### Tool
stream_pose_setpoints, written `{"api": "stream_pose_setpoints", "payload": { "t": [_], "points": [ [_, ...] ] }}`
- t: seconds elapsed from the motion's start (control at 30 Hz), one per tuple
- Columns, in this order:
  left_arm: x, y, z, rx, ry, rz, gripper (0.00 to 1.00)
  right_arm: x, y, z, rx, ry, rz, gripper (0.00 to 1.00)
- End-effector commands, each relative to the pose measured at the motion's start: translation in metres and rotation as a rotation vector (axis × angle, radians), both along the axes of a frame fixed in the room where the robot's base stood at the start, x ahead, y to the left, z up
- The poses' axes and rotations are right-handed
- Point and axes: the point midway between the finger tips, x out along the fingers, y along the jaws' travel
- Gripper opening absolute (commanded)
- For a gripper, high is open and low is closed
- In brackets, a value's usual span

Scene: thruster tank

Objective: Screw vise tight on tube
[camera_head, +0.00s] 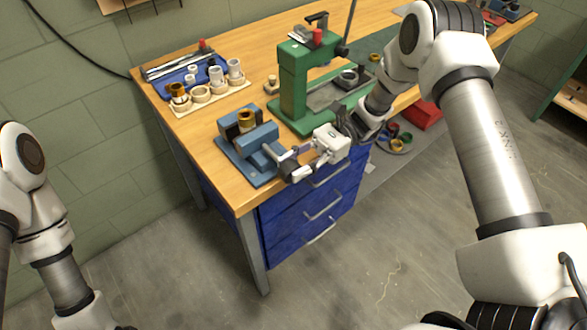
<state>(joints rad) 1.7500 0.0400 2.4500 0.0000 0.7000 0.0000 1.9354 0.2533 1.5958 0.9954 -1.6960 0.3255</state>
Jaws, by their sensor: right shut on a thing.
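A blue vise (255,137) stands on the wooden workbench near its front left corner. A brass-coloured tube (246,119) stands upright between the vise's jaws. My right gripper (290,166) reaches in from the right and is shut at the front end of the vise, where its screw handle is. The gripper's fingers hide most of the handle. Whether the jaws press on the tube cannot be told at this size. My left arm (40,230) hangs at the left edge, away from the bench; its gripper is out of the picture.
A green press (293,85) stands just behind and right of the vise, close to my right gripper. A wooden holder (212,98) with several rings and a blue tool tray (185,75) lie at the back left. Blue drawers (300,215) are below the bench top (240,200).

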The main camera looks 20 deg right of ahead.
Motion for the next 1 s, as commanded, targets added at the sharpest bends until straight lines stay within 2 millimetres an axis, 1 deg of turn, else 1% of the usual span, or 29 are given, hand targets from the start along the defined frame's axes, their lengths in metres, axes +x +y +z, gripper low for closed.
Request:
{"api": "stream_pose_setpoints", "payload": {
  "t": [0.03,0.1,0.57,0.6,0.63,1.0],
  "points": [
    [0.0000,0.0000,-0.0033,0.000,0.000,0.000,0.52,-0.0032,-0.0004,-0.0032,0.009,0.011,0.009,0.00],
    [0.0000,0.0000,-0.0042,0.000,0.000,0.000,0.52,-0.0030,-0.0005,-0.0025,0.017,0.014,0.008,0.01],
    [0.0000,0.0000,-0.0039,0.000,0.000,0.000,0.52,-0.0025,-0.0006,0.0001,0.026,0.014,0.009,0.01],
    [0.0000,0.0000,-0.0038,0.000,0.000,0.000,0.52,-0.0024,-0.0007,0.0003,0.027,0.014,0.008,0.49],
    [0.0000,0.0000,-0.0038,0.000,0.000,0.000,0.52,-0.0022,-0.0006,0.0004,0.027,0.014,0.008,0.52],
    [0.0000,0.0000,-0.0039,0.000,0.000,0.000,0.52,-0.0005,-0.0003,0.0004,0.024,0.009,0.003,0.52]
  ]
}}
